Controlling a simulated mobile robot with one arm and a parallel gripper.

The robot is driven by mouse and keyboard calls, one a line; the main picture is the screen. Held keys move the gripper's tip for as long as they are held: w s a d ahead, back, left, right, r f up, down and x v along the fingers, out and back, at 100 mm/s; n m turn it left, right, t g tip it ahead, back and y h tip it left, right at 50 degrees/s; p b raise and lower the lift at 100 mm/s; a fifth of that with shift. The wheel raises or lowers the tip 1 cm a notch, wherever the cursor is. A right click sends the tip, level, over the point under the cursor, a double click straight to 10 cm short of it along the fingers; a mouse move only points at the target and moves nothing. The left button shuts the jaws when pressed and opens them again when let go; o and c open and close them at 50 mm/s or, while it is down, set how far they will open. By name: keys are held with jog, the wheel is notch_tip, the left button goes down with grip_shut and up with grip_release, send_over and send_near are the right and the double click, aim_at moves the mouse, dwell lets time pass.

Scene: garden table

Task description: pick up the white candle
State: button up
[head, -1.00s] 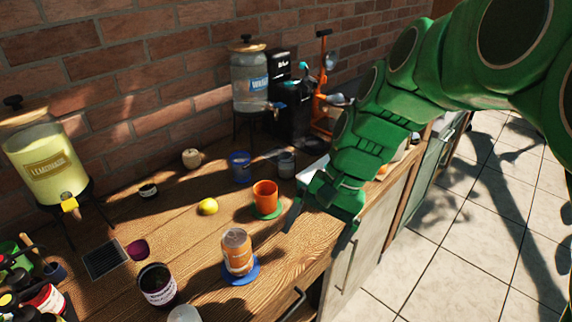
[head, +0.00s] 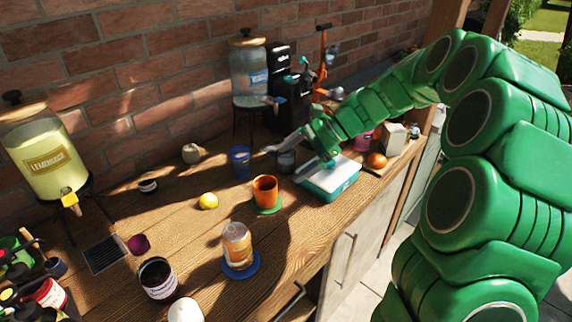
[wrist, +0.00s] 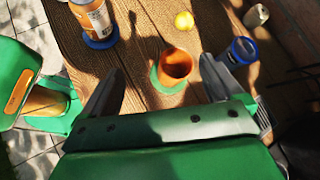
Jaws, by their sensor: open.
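A small cream-white rounded object (head: 191,153) stands near the back wall in the head view. It also shows at the top right of the wrist view (wrist: 256,16); it looks like the candle, but I cannot be sure. A second white rounded object (head: 185,311) is cut off by the bottom edge of the head view. My gripper (head: 299,154) is open and empty above the right part of the table, to the right of the cream object and apart from it. In the wrist view its fingers (wrist: 163,65) are spread, with an orange cup (wrist: 176,66) showing between them.
A lemon (head: 208,201), an orange jar (head: 236,246) and a water dispenser (head: 248,75) stand around. Bare wood lies left of the lemon.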

jog(key=w+d+f+m+t+y, duration=0.1)
jog(key=w+d+f+m+y, duration=0.15)
jog(key=w, duration=0.55)
jog(key=m+t, duration=0.2)
jog(key=m, duration=0.3)
send_near(286, 160)
jog(key=shift+y, duration=0.25)
jog(key=shift+w+a+f, duration=0.5)
jog(key=shift+w+a, duration=0.1)
jog(key=shift+a, duration=0.45)
jog(key=shift+w+a+f, duration=0.5)
jog(key=shift+w+a, duration=0.1)
jog(key=shift+a, duration=0.4)
jog(key=shift+w+a+f, duration=0.55)
jog(key=shift+w+a, duration=0.05)
jog(key=shift+a, duration=0.45)
grip_shut()
